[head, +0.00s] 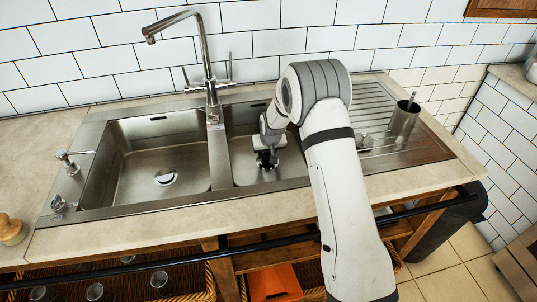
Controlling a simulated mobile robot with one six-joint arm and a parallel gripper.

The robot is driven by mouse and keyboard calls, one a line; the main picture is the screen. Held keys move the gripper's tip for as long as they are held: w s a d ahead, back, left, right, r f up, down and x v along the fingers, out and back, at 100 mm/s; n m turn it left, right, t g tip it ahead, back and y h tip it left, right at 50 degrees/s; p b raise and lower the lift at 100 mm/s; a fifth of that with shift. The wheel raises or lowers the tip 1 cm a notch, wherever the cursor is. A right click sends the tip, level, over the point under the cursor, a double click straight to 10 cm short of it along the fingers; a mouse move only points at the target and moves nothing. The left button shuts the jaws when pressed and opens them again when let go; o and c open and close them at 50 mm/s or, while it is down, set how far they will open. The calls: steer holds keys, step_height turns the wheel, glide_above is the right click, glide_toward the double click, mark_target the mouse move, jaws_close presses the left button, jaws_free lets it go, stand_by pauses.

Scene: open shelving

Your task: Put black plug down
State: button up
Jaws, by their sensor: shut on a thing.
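My gripper (266,160) reaches down into the smaller right sink basin (243,168). It is shut on a small dark thing at its tip, which fits the black plug, but it is too small and too covered by the gripper to make out its shape. I cannot tell whether it touches the basin floor. My white arm comes in from the front and hides the basin's right side. The larger left basin (130,180) is empty, with a round metal drain (165,177) in its floor.
A tall metal faucet (207,65) stands behind the basins. A soap dispenser (70,162) is at left. The left countertop (35,150) is mostly clear. A rail (150,264) runs along the front.

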steer(key=shift+f, duration=0.75)
steer(key=shift+f+b, duration=0.45)
steer(key=shift+b, duration=0.1)
steer(key=shift+f, duration=0.1)
